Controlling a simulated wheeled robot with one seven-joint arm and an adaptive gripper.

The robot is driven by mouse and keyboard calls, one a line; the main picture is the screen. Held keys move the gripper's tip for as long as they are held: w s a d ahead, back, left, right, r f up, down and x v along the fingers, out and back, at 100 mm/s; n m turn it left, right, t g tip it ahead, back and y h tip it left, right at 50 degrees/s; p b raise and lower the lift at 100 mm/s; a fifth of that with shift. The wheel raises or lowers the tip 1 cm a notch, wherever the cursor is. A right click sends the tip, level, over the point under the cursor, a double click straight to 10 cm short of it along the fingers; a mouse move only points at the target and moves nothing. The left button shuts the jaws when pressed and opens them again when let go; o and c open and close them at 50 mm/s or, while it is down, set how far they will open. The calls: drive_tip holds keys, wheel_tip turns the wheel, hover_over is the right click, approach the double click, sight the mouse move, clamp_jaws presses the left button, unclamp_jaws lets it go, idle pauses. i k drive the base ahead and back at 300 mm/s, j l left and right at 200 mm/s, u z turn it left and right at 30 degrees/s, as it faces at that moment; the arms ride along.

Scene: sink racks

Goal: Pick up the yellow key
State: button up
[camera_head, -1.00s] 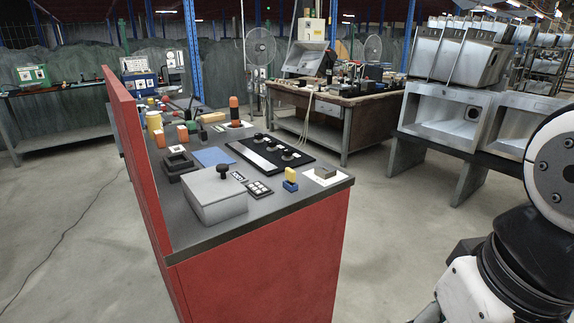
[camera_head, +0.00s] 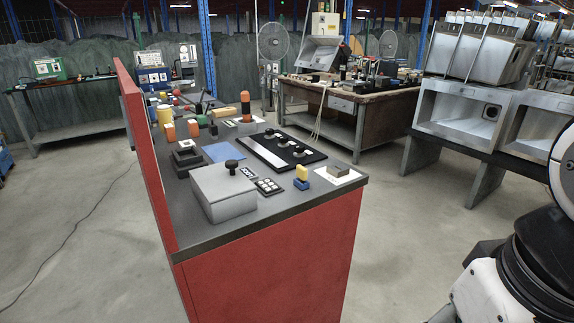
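A small yellow piece (camera_head: 302,172), which looks like the yellow key, stands upright in a small blue base (camera_head: 301,184). It is near the front right corner of the dark top of a red workbench (camera_head: 285,262). My arm shows at the right edge, apart from the bench. My gripper is not in view.
Near the key are a grey box with a black knob (camera_head: 224,190), a keypad (camera_head: 269,187), a white card with a brown block (camera_head: 337,171) and a black panel (camera_head: 280,151). A red upright panel (camera_head: 143,140) edges the bench's left. Floor is clear in front and right.

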sight(301, 172)
drive_tip(key=i+l+u, duration=0.45)
drive_tip(key=i+l, duration=0.85)
